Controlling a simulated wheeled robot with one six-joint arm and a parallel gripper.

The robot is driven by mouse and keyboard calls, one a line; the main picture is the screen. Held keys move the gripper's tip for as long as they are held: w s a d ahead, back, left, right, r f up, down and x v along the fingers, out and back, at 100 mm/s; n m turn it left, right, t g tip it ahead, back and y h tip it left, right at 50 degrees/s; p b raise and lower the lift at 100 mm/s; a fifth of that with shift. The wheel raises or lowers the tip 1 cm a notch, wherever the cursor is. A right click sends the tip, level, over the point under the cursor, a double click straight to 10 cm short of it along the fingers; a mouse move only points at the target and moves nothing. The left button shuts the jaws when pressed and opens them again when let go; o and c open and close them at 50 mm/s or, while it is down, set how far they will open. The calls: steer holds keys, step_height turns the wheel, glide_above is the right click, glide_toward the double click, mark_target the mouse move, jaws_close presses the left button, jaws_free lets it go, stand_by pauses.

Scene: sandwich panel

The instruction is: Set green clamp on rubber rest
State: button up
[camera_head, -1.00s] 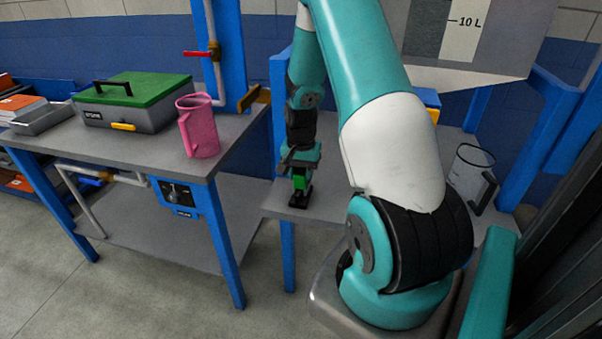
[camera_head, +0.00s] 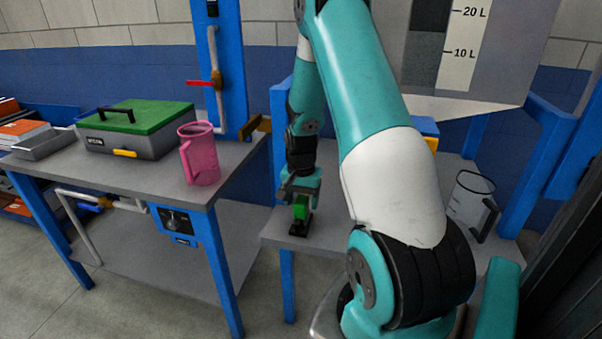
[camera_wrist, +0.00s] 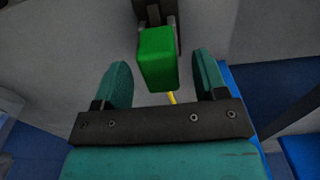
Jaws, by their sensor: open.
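The green clamp (camera_head: 301,207) stands on a small black base, which looks like the rubber rest (camera_head: 300,228), near the left front corner of the right-hand table. In the wrist view the green clamp (camera_wrist: 157,60) sits between and slightly beyond my two teal fingertips, with a gap visible on each side. The dark rest (camera_wrist: 154,14) shows behind it. My gripper (camera_wrist: 163,80) is open and not holding the clamp. In the head view my gripper (camera_head: 300,192) is just above the clamp, pointing down. The contact between clamp and rest is too small to judge exactly.
A pink jug (camera_head: 200,155) and a grey box with a green lid (camera_head: 138,130) stand on the left table. A clear jug (camera_head: 470,205) stands at the right of my arm. Blue posts (camera_head: 281,140) rise near my gripper. A yellow strip shows under the clamp in the wrist view.

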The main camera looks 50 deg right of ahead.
mark_target(301, 200)
step_height(301, 200, up, 16)
steer(key=shift+p, duration=0.35)
steer(key=shift+r, duration=0.1)
steer(key=a+r+n+y+p, duration=0.1)
steer(key=a+r+n, duration=0.2)
steer(key=a, duration=0.4)
steer(key=a+r+n+t+p, duration=0.15)
steer(key=a+n, duration=0.25)
steer(key=a, duration=0.4)
steer(key=a+r+n+g+y, duration=0.1)
steer(key=a+r+n, duration=0.2)
steer(key=a, duration=0.4)
steer(key=s+a+r+n+y+p, duration=0.2)
steer(key=s+a+r+n, duration=0.2)
steer(key=s+a+n, duration=0.6)
steer(key=s+a, duration=0.5)
steer(key=a, duration=0.1)
steer(key=shift+a+r+n, duration=0.2)
steer(key=shift+a+n, duration=0.05)
steer(key=shift+n, duration=0.15)
